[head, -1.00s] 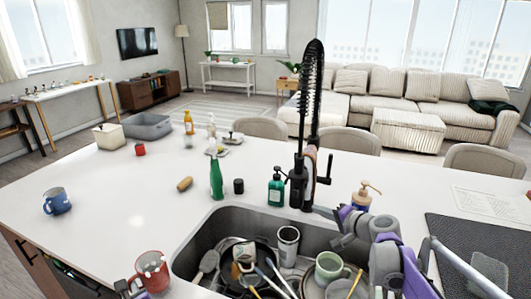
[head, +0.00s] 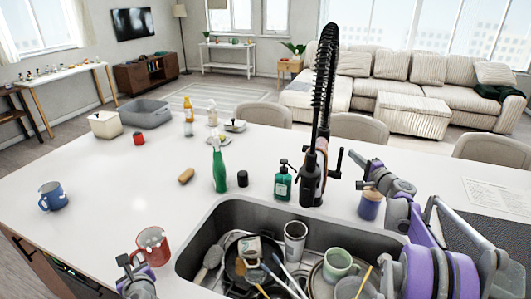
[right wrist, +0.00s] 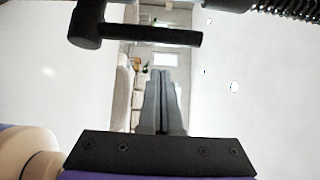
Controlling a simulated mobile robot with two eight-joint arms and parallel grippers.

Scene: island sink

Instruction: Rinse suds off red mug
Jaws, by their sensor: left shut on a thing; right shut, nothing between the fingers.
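The red mug (head: 152,246) is at the lower left in the head view, beside the sink's left edge, with white spots of suds on it. My left gripper (head: 134,266) is shut on its left side; I cannot tell whether the mug touches the counter. The black spring faucet (head: 311,180) stands behind the sink (head: 215,222), with its lever (head: 335,164) on the right. My right gripper (head: 357,159) is shut and empty, just right of the lever. In the right wrist view its closed fingers (right wrist: 162,78) point toward the black lever (right wrist: 160,36).
The sink holds a pan, a green mug (head: 338,264), a tumbler (head: 295,240) and utensils. A green soap bottle (head: 283,184), a green spray bottle (head: 219,170) and a dark cup (head: 242,179) stand behind it. A blue mug (head: 53,197) is at left; counter between is clear.

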